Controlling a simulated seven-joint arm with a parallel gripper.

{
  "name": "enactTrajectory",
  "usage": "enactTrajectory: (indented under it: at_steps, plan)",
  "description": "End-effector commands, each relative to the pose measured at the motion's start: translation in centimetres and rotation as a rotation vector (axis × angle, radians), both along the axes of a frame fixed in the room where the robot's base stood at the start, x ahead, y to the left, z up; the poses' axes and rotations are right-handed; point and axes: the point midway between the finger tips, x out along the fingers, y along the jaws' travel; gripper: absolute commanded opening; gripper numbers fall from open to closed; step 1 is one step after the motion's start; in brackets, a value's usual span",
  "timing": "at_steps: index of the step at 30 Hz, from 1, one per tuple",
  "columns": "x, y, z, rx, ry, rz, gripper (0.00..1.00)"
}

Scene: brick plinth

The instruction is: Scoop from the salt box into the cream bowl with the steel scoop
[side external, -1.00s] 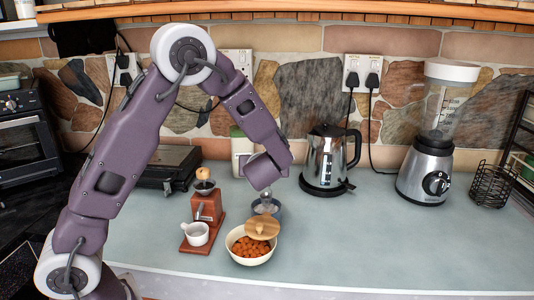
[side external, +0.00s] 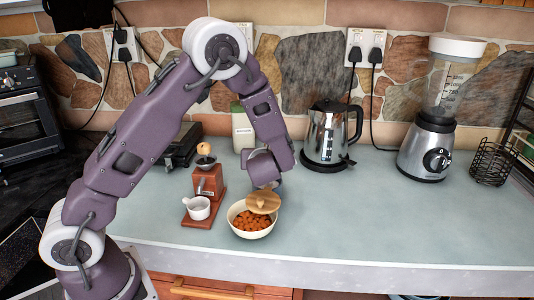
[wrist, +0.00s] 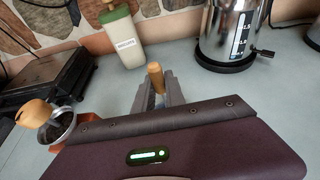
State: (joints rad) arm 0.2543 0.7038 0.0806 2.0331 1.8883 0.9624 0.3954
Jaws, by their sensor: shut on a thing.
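My gripper (wrist: 158,92) is shut on a tan wooden handle (wrist: 155,76) that stands up between its fingers in the wrist view. The handle's lower end is hidden, so no steel scoop head shows. The cream bowl (side external: 236,222) stands on the counter in the side view. It holds orange-brown pieces (side external: 250,221), and a round wooden lid (side external: 263,201) lies tilted over its far right part. My wrist is low, just behind the lid; my fingers are hidden there in the side view. I cannot make out a salt box.
A wooden grinder (side external: 208,183) with a small white cup (side external: 199,208) stands left of the bowl. A green-lidded container (side external: 243,132) and a steel kettle (side external: 326,135) stand behind. A blender (side external: 427,150) is at right. The counter (side external: 370,215) right of the bowl is clear.

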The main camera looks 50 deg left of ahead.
Motion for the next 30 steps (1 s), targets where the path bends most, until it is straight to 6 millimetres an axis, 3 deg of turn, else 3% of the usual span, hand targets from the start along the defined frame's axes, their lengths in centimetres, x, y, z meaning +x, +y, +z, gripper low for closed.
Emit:
enactTrajectory:
  at_steps: [13, 30]
  plan:
    - [0.0, 0.0, 0.4, 0.001, -0.002, 0.000, 0.00]
    - [0.0, 0.0, 5.6, -0.001, -0.004, 0.000, 0.00]
